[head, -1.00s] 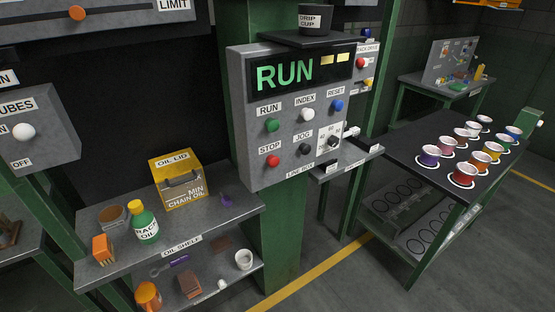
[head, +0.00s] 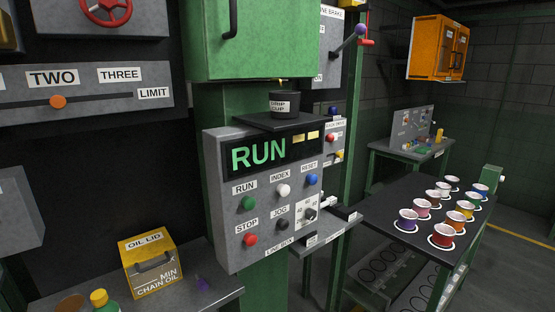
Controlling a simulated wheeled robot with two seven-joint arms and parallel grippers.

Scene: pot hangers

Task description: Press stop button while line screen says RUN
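The line control box (head: 226,220) is a grey panel on a green post in the middle of the head view. Its line screen (head: 259,153) shows RUN in green letters, with two small yellow blocks at its right. The red stop button (head: 250,240) is at the lower left of the panel, under a STOP label. The green run button (head: 248,203) is above it. A white index button (head: 283,190), a blue reset button (head: 312,180) and a black jog knob (head: 281,224) are to the right. Neither of my grippers is in view.
A yellow oil box (head: 153,265) stands on the shelf at lower left. A drip cup (head: 284,103) sits on top of the control box. A dark table (head: 385,205) with several coloured cups is at right. The space before the panel looks clear.

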